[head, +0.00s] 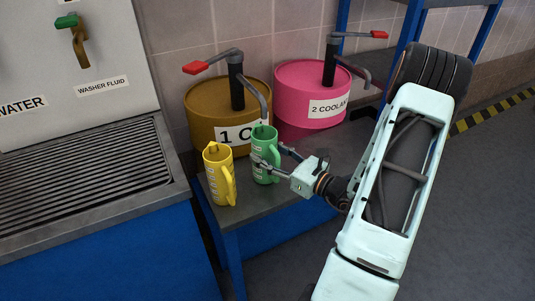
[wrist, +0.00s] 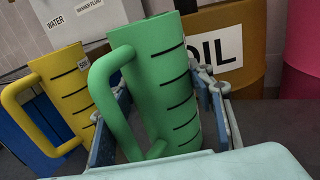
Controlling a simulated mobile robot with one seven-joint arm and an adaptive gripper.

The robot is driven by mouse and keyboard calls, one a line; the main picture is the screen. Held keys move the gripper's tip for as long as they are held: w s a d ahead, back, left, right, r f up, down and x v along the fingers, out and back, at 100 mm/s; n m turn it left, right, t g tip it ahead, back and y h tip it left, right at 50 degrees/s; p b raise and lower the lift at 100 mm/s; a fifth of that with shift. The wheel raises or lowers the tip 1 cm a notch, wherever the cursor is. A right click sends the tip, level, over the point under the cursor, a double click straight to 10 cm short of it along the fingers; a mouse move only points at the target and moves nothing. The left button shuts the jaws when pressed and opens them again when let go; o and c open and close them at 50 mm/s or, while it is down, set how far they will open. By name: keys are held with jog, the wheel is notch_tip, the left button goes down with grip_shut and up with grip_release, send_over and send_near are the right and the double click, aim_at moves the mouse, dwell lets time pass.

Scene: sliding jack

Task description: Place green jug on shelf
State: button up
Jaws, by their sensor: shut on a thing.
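The green jug (head: 265,150) stands upright on the grey-topped bench, below the spout of the brown drum's pump in the head view. My gripper (head: 268,160) is shut around the jug's body from the right. In the wrist view the green jug (wrist: 162,85) fills the middle, with a gripper finger on each side and its handle toward the camera. Whether the jug's base touches the bench is hard to tell. The shelf cannot be made out for certain; a blue upright rack frame (head: 408,45) stands at the back right.
A yellow jug (head: 217,172) stands close left of the green one. A brown drum (head: 205,122) and a pink drum (head: 300,82), both with red-handled pumps, stand behind. A grated washer-fluid sink (head: 80,175) is at left. Open floor (head: 480,210) lies right.

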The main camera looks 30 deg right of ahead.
jog(key=shift+f, duration=0.15)
jog(key=o, duration=1.2)
jog(key=shift+r, duration=0.25)
jog(key=p+v, duration=0.1)
jog(key=v, duration=1.1)
